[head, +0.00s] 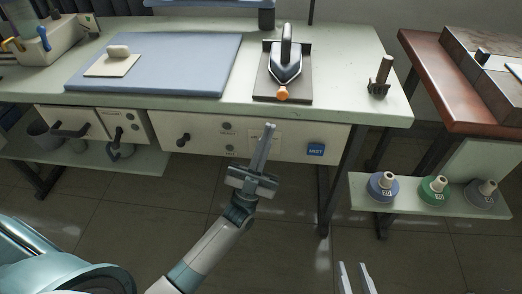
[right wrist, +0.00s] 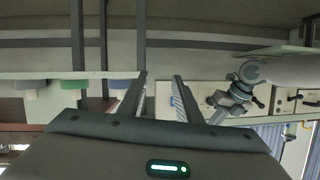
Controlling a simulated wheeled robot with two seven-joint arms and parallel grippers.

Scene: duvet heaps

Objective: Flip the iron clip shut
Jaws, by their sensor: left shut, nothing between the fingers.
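The iron (head: 286,66), dark and silver with an upright handle, sits on a dark brown stand (head: 262,85) on the pale green table. A small orange-tipped piece (head: 282,93) is at the stand's front edge; it may be the clip, and I cannot tell whether it is open. My left gripper (head: 270,127) is shut and empty in front of the table's drawer panel, below the iron and apart from it. My right gripper (head: 355,267) is open and empty low at the bottom of the view; its parted fingers also show in the right wrist view (right wrist: 160,82).
A blue mat (head: 190,65) with a pale block covers the table's left part. A dark post (head: 380,75) stands near its right corner. A low shelf (head: 355,207) at right holds several coloured cones. A brown table (head: 430,85) is beyond. Floor between is clear.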

